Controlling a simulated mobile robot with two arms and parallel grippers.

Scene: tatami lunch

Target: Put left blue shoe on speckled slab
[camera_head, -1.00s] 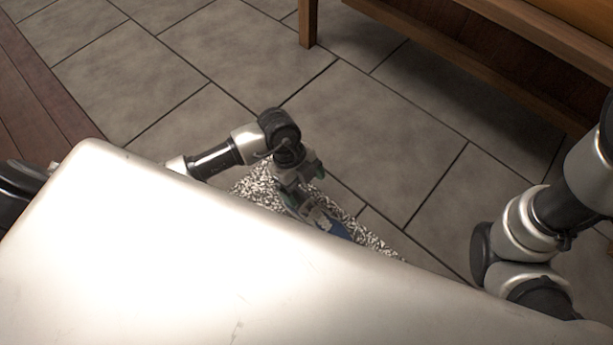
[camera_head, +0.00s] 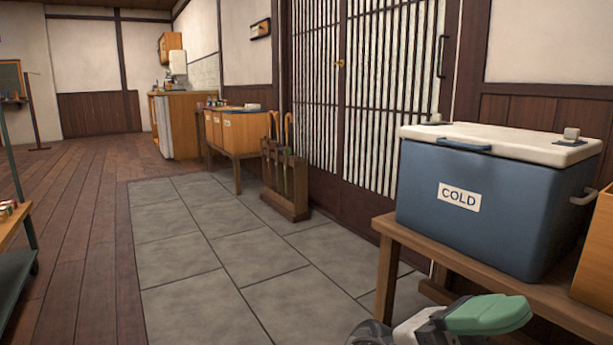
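The blue shoe and the speckled slab are out of view now. A gripper with green finger pads, which I take as my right gripper (camera_head: 492,314), shows at the bottom right, in front of the wooden bench. Its pads are seen from the side, so I cannot tell if they are apart or together. My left gripper is out of view.
A blue COLD cooler (camera_head: 490,205) stands on a wooden bench (camera_head: 385,270) at right. An umbrella stand (camera_head: 285,185) and orange boxes on a low table (camera_head: 230,135) line the wall. The grey tile floor (camera_head: 215,250) is clear. A green-framed cart (camera_head: 20,250) is at left.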

